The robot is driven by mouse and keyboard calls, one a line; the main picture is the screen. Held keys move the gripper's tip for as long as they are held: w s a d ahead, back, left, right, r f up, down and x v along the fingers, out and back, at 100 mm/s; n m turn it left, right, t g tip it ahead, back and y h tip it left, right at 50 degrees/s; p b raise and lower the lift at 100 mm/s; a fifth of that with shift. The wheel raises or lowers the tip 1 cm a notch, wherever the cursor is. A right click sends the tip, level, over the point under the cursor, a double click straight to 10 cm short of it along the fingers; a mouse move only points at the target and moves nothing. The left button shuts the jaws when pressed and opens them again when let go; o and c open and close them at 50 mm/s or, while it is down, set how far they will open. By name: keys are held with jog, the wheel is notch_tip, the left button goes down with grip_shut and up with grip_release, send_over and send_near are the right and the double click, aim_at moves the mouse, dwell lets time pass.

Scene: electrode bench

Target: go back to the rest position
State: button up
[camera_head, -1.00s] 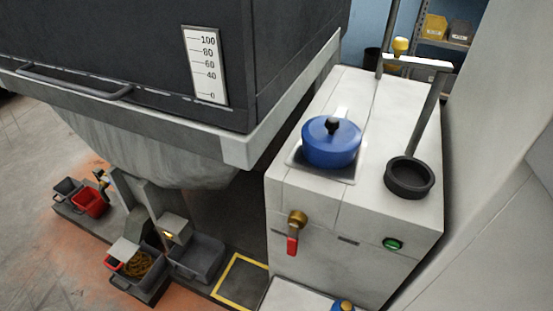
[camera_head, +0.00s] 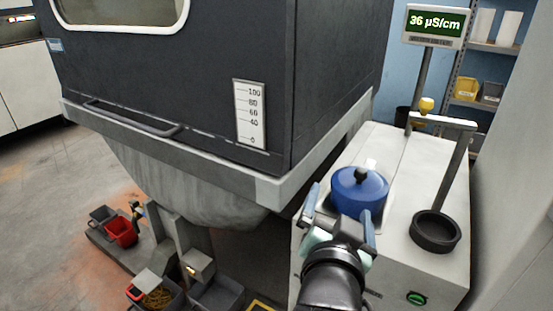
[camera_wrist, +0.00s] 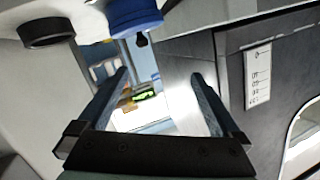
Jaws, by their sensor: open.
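My gripper (camera_head: 341,208) is open and empty in the head view. It is in front of the white bench unit, and in the picture its fingers flank the lower part of the blue lidded pot (camera_head: 359,192). I cannot tell from this view how far apart they are. In the wrist view both fingers (camera_wrist: 158,82) are spread with nothing between them. The blue pot (camera_wrist: 135,18) shows there at the top edge, beyond the fingers. My gripper and wrist hide part of the unit's front.
The white unit (camera_head: 405,175) carries a black ring holder (camera_head: 436,231) at right. A display (camera_head: 436,25) reads 36 µS/cm. A large dark tank (camera_head: 200,70) with a scale (camera_head: 250,114) stands left. Bins, one a red bin (camera_head: 121,232), sit on the floor. Shelves stand behind.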

jog(key=s+a+r+n+t+y, duration=0.1)
jog(key=s+a+r+n+t, duration=0.15)
jog(key=r, duration=0.75)
jog(key=s+a+r+n+t+y, duration=0.1)
jog(key=a+r+t, duration=0.25)
jog(key=r, duration=0.65)
jog(key=s+a+r+n+t+y, duration=0.1)
jog(key=s+a+r+n+t, duration=0.15)
jog(key=s+r, duration=0.4)
jog(key=s+a+r+n+t+y, duration=0.2)
jog(key=s+r+t, duration=0.2)
jog(key=r, duration=0.5)
notch_tip(320, 180, up, 25)
jog(key=w+p, duration=0.1)
jog(key=p, duration=2.6)
jog(key=shift+d+r+m+h, duration=0.15)
jog(key=shift+r+m+h, duration=0.05)
jog(key=shift+m+h, duration=0.1)
